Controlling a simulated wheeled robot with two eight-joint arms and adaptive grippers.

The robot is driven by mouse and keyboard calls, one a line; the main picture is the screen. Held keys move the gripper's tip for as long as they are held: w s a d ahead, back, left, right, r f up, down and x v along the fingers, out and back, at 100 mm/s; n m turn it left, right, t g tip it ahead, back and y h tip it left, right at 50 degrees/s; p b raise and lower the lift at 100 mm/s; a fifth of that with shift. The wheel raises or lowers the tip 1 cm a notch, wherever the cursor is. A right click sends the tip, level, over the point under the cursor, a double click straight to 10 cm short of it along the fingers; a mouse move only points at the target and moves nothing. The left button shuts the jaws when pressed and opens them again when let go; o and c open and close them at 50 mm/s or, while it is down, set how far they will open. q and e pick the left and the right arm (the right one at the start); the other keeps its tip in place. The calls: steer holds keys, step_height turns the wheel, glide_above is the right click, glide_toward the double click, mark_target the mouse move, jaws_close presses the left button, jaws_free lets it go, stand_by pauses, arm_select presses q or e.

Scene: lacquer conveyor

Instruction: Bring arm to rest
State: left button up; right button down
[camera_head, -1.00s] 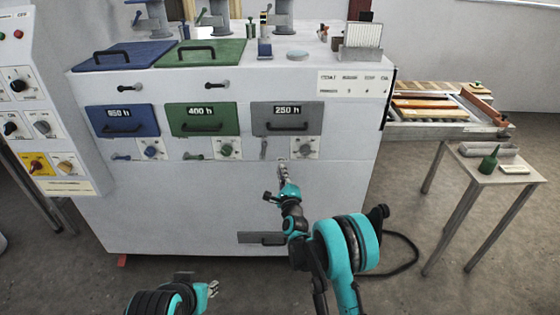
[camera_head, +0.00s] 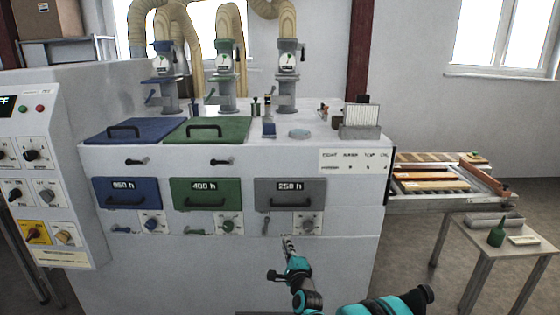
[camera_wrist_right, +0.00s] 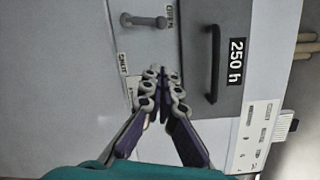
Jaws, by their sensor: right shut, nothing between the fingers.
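My right gripper (camera_head: 289,246) is in front of the white machine, just below the grey 250 h drawer (camera_head: 290,196). In the right wrist view my right gripper (camera_wrist_right: 160,78) has its fingertips together with nothing between them. The grey panel with its dark handle (camera_wrist_right: 213,65) and 250 h label stands to the right of the fingers there. A small grey lever (camera_wrist_right: 143,20) is above them. The gripper looks apart from the handle, but the exact gap to the machine front cannot be told. My left gripper is out of the head view.
The white machine (camera_head: 200,262) fills the middle, with a blue 950 h drawer (camera_head: 126,194) and a green 400 h drawer (camera_head: 205,194). A control cabinet (camera_head: 75,170) stands left.

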steer(key=s+d+r+n+g, duration=0.2)
steer(key=s+r+n, duration=0.15)
steer(key=s, duration=0.25)
steer(key=s+d+r+n+g, duration=0.1)
steer(key=s+d+r+n, duration=0.1)
steer(key=s+n, duration=0.3)
steer(key=s+d+r+n+g, duration=0.2)
steer(key=s+d+r, duration=0.1)
steer(key=s, duration=0.4)
steer(key=s+d+f+n+g+h, duration=0.1)
steer(key=s+d+f+n, duration=0.1)
steer(key=s, duration=0.6)
steer(key=s+d+f+n+g+h, duration=0.1)
steer(key=s+d+f+n+g, duration=0.1)
steer(key=s, duration=0.7)
steer(key=s+d+f+n+g+h, duration=0.1)
steer(key=s+d+f+n, duration=0.3)
steer(key=s, duration=0.5)
steer(key=shift+n+g, duration=0.45)
steer(key=shift+g, duration=0.25)
steer(key=shift+d, duration=0.1)
